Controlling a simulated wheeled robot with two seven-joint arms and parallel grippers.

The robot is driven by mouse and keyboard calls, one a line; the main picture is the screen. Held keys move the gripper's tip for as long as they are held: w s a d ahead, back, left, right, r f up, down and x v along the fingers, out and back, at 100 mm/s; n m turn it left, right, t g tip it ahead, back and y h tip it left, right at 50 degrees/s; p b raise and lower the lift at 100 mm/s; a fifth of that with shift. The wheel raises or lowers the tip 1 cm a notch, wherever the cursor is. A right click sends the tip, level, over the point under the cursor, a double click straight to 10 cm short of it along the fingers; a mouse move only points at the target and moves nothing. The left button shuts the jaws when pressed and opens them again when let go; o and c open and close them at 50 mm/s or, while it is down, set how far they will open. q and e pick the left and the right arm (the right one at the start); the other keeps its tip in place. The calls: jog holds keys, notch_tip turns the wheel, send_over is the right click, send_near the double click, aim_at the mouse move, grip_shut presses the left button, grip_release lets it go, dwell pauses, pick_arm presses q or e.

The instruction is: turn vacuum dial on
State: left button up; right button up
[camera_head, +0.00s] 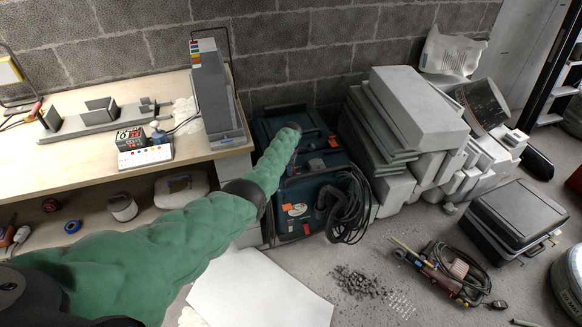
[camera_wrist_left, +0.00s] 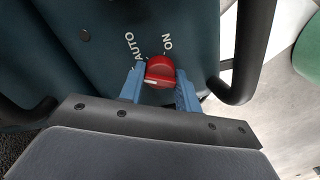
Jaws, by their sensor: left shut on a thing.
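The vacuum is a teal machine with a black hose (camera_head: 352,205), standing on the floor against the block wall in the head view. In the left wrist view its teal panel (camera_wrist_left: 85,70) carries a red round dial (camera_wrist_left: 160,69) between the fingers. The words AUTO and ON are printed above the dial. A white mark on the dial faces the lower left, away from ON. My left gripper (camera_wrist_left: 160,76) is shut on the dial, with one blue finger on each side. In the head view my green-sleeved left arm reaches the vacuum; its fingers are not clear there. My right gripper is out of view.
A wooden workbench (camera_head: 85,120) with tools stands left of the vacuum. Stacked grey blocks (camera_head: 415,110) stand close on its right. Black handle bars (camera_wrist_left: 255,45) flank the gripper in the wrist view. A black case (camera_head: 515,215) and a power tool (camera_head: 445,270) lie on the floor.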

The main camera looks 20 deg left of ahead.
pick_arm(q)
jog(key=m, duration=0.3)
jog(key=shift+m, duration=0.4)
jog(key=m, duration=0.2)
jog(key=shift+m+p, duration=0.35)
jog(key=shift+m, duration=0.05)
jog(key=m, duration=0.3)
jog(key=shift+m, duration=0.3)
jog(key=m, duration=0.3)
jog(key=shift+m, duration=0.3)
jog(key=m, duration=0.3)
jog(key=shift+m, duration=0.7)
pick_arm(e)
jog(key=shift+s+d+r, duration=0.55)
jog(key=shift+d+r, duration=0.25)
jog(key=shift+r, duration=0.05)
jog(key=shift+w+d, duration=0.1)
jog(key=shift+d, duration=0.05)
